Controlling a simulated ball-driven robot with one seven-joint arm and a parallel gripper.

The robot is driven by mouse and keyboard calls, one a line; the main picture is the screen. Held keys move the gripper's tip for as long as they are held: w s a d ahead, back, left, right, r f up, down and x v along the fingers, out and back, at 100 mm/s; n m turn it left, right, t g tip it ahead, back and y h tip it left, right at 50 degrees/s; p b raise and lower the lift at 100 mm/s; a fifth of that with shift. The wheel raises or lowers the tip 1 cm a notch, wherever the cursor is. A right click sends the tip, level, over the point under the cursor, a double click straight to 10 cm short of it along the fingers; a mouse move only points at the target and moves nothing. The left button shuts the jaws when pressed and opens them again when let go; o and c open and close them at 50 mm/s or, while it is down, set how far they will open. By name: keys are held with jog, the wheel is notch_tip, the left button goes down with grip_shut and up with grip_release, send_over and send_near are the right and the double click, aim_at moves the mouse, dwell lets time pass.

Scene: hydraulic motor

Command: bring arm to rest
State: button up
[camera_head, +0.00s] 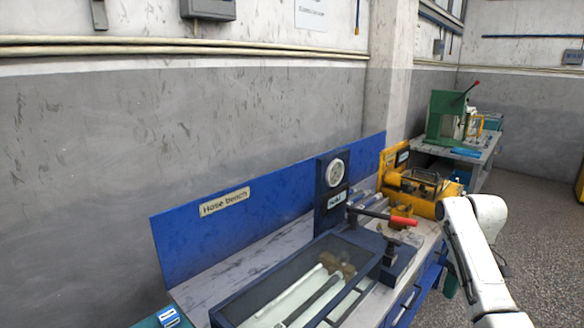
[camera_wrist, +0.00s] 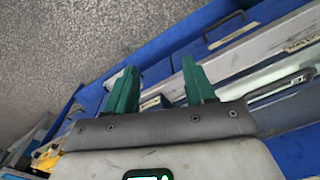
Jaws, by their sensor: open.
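My gripper (camera_wrist: 160,88) shows in the wrist view with two green fingers spread apart and nothing between them. It hangs by the blue front of the hose bench (camera_wrist: 188,47), with drawers and grey floor beyond the fingers. In the head view my white arm (camera_head: 472,250) is at the lower right, folded in front of the bench.
The hose bench (camera_head: 222,268) carries a glass-lidded case (camera_head: 300,290), a gauge stand (camera_head: 331,190), a red-handled tool (camera_head: 400,220) and a yellow machine (camera_head: 418,188). A green press (camera_head: 444,118) stands on a farther bench. Speckled floor (camera_head: 540,230) at right is clear.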

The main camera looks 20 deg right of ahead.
jog(key=s+a+f, duration=0.3)
jog(key=a+f, duration=0.5)
jog(key=a, duration=0.4)
jog(key=s+a+f, duration=0.3)
jog(key=a+f, duration=0.5)
jog(key=a, duration=0.5)
jog(key=s+a, duration=0.4)
jog(key=s, duration=0.6)
jog(key=s+a, duration=0.5)
jog(key=s, duration=0.6)
jog(key=shift+a+m+t, duration=0.15)
jog(key=shift+m+t, duration=0.25)
